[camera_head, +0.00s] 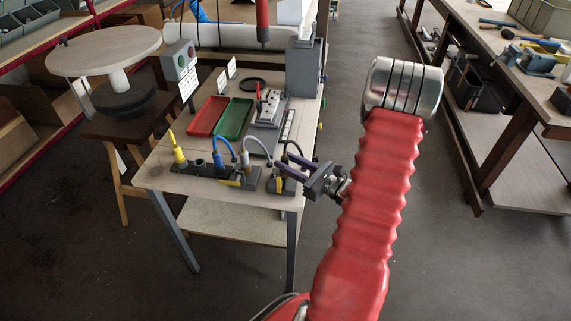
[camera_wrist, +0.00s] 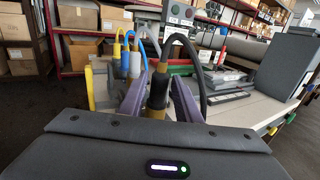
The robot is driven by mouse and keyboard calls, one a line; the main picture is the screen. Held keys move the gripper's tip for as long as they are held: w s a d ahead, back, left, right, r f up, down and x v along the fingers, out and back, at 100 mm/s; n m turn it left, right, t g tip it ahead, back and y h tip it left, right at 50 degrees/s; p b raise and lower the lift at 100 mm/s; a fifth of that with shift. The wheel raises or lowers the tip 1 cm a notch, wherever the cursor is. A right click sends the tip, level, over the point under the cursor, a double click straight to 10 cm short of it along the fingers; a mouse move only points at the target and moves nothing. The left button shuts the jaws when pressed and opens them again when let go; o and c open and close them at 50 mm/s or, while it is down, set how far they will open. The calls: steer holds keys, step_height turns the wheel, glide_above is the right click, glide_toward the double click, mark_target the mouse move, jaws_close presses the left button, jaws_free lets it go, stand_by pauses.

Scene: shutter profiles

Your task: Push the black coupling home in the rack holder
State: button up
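The black coupling (camera_wrist: 158,88) stands roughly upright between the purple fingers of my gripper (camera_wrist: 160,80) in the wrist view. A tan collar shows at its lower end, and a black hose arcs from its top to the right. Narrow gaps seem to show between fingers and coupling, so my gripper looks open around it. In the head view my gripper (camera_head: 290,166) reaches in from the right at the table's front right corner, partly hiding the coupling. The dark rack holder (camera_head: 205,172) runs along the table's front edge. How deep the coupling sits is hidden.
A yellow coupling (camera_head: 179,152), a blue one (camera_head: 217,158) and a grey one (camera_head: 245,160) stand left of my gripper. Red (camera_head: 207,115) and green (camera_head: 235,118) trays lie behind. A grey box (camera_head: 303,68) stands at the back right. The floor right of the table is clear.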

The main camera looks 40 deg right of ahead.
steer(key=shift+w+a, duration=0.15)
steer(key=shift+w, duration=0.65)
jaws_close()
